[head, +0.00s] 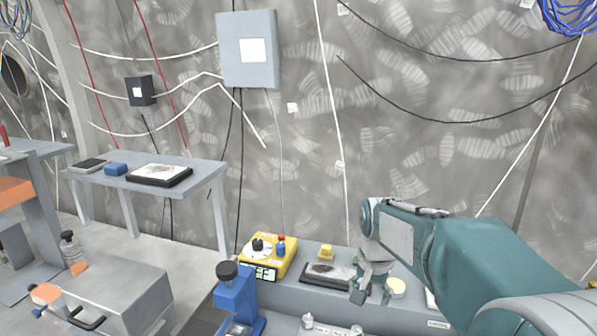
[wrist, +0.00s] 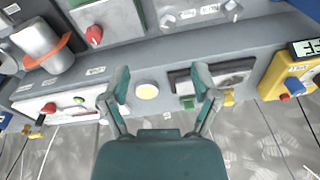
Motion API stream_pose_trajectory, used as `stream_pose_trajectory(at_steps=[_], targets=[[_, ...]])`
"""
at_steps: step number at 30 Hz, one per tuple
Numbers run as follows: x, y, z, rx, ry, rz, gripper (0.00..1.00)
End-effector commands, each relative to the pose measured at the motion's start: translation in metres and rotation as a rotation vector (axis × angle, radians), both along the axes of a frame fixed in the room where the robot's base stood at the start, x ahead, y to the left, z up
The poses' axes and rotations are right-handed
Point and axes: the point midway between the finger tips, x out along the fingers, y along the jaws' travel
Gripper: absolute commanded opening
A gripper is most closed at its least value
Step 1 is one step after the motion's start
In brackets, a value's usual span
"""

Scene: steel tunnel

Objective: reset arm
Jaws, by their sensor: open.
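My arm (head: 480,265) reaches in from the right of the head view, teal and bent downward at the wrist. My gripper (head: 371,290) hangs over the grey bench, beside a black-framed tray (head: 328,283) and a round cream disc (head: 396,286). In the wrist view my gripper (wrist: 162,78) has its two teal fingers spread wide with nothing between them. The cream disc (wrist: 148,91) shows beyond and between the fingers. The black-framed tray (wrist: 222,78) lies behind the right finger, which partly hides it.
A yellow box (head: 267,256) with a dial and display stands on the bench, left of the tray. A blue device (head: 237,298) stands nearer. A side table (head: 205,177) is at the left. A grey wall box (head: 248,72) and loose cables hang on the wall. Air above the bench is clear.

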Motion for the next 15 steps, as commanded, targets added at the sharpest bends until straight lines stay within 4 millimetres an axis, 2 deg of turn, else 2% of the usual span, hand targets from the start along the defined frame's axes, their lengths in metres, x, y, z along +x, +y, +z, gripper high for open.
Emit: stream_pose_trajectory(at_steps=[1, 6, 15], targets=[[-0.015, 0.0, 0.011, -0.003, -0.028, 0.026, 0.79], [-0.06, 0.0, 0.035, -0.019, -0.105, 0.121, 0.79], [-0.142, 0.0, 0.051, -0.063, -0.239, 0.286, 0.79]])
